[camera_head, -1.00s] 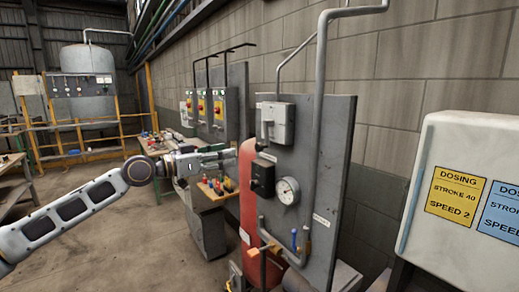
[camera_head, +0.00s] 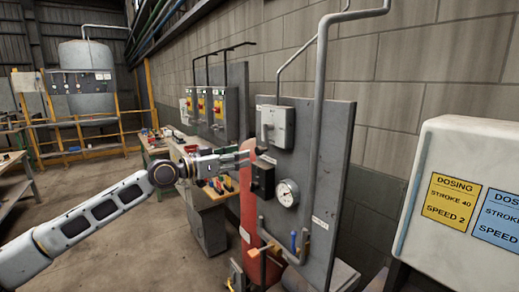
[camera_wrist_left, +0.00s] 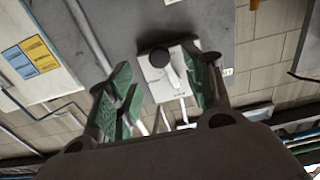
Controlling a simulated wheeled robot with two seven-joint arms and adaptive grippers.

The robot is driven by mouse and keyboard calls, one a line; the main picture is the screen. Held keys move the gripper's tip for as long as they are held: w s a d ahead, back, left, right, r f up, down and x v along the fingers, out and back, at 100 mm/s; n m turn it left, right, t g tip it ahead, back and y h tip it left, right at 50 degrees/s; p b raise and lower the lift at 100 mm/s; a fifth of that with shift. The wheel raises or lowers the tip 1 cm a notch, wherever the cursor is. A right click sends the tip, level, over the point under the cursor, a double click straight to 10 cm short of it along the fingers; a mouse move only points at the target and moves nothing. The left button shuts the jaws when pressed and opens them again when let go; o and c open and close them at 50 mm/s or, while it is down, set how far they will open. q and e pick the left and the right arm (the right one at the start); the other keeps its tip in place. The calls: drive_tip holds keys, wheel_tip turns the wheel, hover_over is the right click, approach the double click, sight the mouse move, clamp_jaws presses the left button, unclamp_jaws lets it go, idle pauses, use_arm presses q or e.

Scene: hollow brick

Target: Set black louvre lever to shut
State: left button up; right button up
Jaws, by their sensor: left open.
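A small black box with a protruding part (camera_head: 262,178), which seems to be the black louvre lever, sits on the grey panel (camera_head: 333,150). Its lever position is too small to tell. Above it is a pale grey switch box (camera_head: 277,126) with a grey handle; this box also shows in the wrist view (camera_wrist_left: 157,88). A dark round knob (camera_wrist_left: 160,57) shows in front of it there; I cannot tell if it belongs to the black lever. My left gripper (camera_head: 244,160) is open and empty, just left of the panel, slightly above the black box. Its green-padded fingers (camera_wrist_left: 165,85) frame the switch box.
A round gauge (camera_head: 287,192) sits right below the black box. A blue-handled valve (camera_head: 293,240) and pipework are lower on the panel. A white dosing cabinet (camera_head: 460,200) is at right.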

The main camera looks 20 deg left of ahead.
sight(257, 152)
use_arm(q)
drive_tip(key=shift+p+x, duration=1.05)
drive_tip(key=shift+x, duration=1.6)
drive_tip(key=shift+p+x, duration=0.55)
drive_tip(key=shift+x, duration=1)
drive_tip(key=shift+w+d, duration=0.15)
drive_tip(key=shift+d, duration=0.05)
use_arm(e)
drive_tip(key=r, duration=0.3)
drive_tip(key=shift+d+r, duration=0.35)
drive_tip(key=shift+d, duration=0.05)
drive_tip(key=shift+a, duration=0.1)
use_arm(q)
clamp_jaws()
use_arm(e)
drive_tip(key=shift+d, duration=0.35)
